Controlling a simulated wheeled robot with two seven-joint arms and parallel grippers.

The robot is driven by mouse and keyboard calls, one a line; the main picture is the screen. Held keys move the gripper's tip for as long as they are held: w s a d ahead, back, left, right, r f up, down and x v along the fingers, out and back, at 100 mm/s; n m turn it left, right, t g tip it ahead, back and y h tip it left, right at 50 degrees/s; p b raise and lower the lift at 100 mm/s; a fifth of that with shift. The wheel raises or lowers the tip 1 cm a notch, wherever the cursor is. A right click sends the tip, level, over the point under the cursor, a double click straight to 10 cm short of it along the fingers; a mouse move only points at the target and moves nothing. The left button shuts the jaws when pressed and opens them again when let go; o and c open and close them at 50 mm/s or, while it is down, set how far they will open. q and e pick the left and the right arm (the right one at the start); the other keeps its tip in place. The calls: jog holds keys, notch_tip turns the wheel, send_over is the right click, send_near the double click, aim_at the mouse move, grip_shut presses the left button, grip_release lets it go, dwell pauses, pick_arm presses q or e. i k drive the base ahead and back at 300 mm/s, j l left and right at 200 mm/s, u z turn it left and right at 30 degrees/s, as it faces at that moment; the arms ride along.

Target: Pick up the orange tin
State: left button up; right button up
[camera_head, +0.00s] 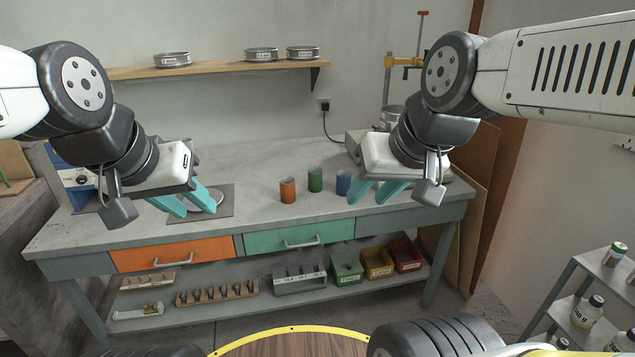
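The orange tin (288,190) stands upright on the concrete bench (255,212), left of a green tin (315,180) and a blue tin (343,183). My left gripper (190,206) is open and empty, to the left of the orange tin, in front of a grey mat with a round pale plate on it. My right gripper (372,193) is open and empty, to the right of the orange tin and close to the blue tin in the picture. Nothing hides the orange tin.
A grey mat (226,190) lies at the bench's left. A wall shelf (220,68) holds several round metal tins. An orange drawer (172,254) and a green drawer (300,237) are under the top. Bins and racks fill the lower shelf. The bench middle behind the tins is clear.

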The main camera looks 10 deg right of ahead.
aim_at(287, 185)
jog(key=z, duration=0.8)
jog(key=u, duration=0.8)
jog(key=i+l+u, duration=0.25)
jog(key=i+l, duration=0.25)
jog(key=i, duration=0.15)
